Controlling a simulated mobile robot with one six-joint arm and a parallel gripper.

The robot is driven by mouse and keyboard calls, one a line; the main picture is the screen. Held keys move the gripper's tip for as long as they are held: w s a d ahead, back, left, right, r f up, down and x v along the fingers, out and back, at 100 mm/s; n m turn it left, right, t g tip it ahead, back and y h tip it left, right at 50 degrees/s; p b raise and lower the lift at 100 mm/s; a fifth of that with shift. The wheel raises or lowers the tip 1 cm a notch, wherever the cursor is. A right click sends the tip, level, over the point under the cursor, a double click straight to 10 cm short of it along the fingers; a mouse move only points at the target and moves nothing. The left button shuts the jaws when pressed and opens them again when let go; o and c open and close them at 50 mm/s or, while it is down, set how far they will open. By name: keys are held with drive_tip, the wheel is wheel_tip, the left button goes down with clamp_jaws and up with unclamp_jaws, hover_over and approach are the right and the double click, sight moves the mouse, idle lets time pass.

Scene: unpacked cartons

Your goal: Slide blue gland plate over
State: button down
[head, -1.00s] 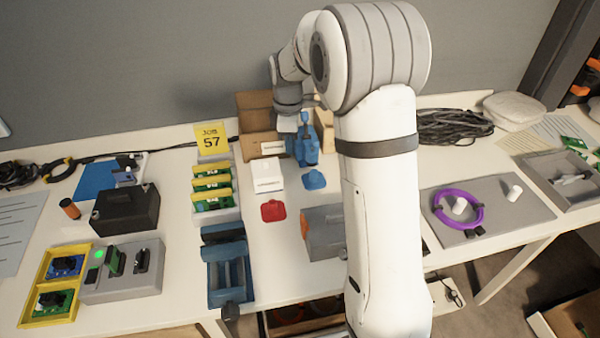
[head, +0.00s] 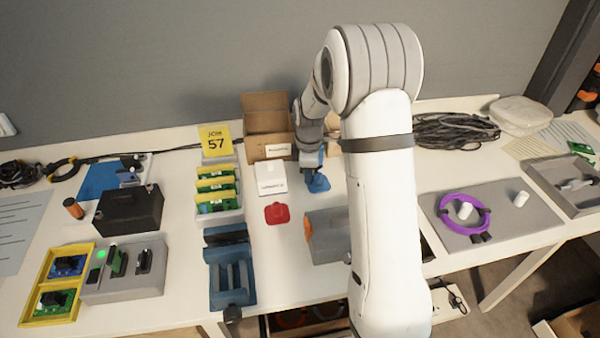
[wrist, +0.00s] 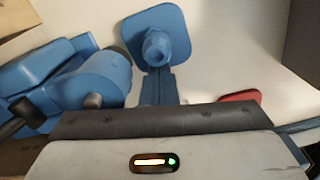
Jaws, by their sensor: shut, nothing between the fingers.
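The blue gland plate (head: 318,183) lies flat on the white table, right of the red plate (head: 276,213). In the wrist view the blue plate (wrist: 180,22) shows rounded corners and a raised boss on top. My gripper (head: 311,168) points down at the plate's back edge, partly hidden by my wrist. In the wrist view its blue fingers (wrist: 158,78) are together and empty, their tips right at the plate's near edge beside the boss. I cannot tell whether they touch it. The red plate's edge (wrist: 240,97) shows at the right.
A bulky blue object (wrist: 85,85) stands close beside my fingers in the wrist view. A white carton (head: 270,179) and an open cardboard box (head: 267,115) stand left and behind. A grey enclosure (head: 328,237) stands in front of the plate. Bare table lies between.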

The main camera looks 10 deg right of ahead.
drive_tip(key=shift+s+d, duration=0.2)
drive_tip(key=shift+d, duration=0.65)
drive_tip(key=shift+a, duration=0.15)
